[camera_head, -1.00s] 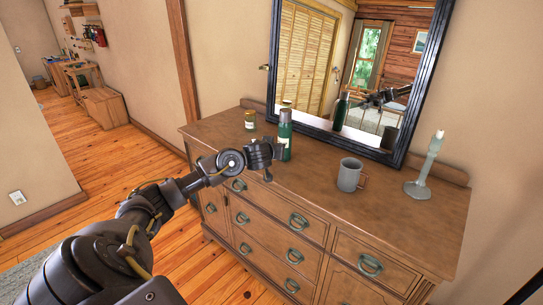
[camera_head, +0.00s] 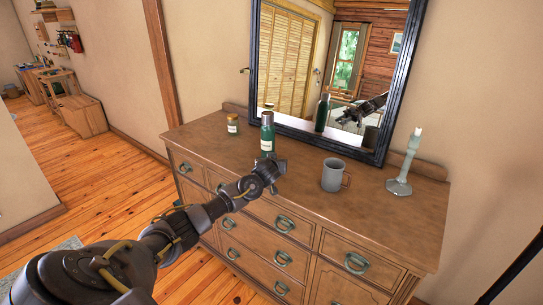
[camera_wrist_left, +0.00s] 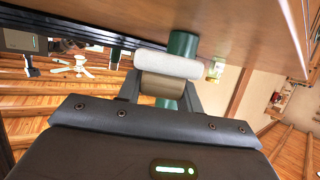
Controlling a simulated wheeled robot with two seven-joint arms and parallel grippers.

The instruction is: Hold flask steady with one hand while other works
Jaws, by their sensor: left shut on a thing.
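The green flask (camera_head: 267,134) stands upright on the wooden dresser (camera_head: 400,228), with a pale label on its body. My left gripper (camera_head: 268,166) is at the flask's lower part, on the near side, and hides its base. In the left wrist view the green flask (camera_wrist_left: 183,44) runs between the fingers of the left gripper (camera_wrist_left: 163,82), behind a white roller-like piece and a brownish one. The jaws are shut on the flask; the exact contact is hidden. My right gripper is in neither view.
A small jar (camera_head: 232,123) stands left of the flask. A grey mug (camera_head: 334,175) and a pale candlestick (camera_head: 402,170) stand to the right. A black-framed mirror (camera_head: 378,110) rises behind and reflects the flask and arm. The dresser top between flask and mug is clear.

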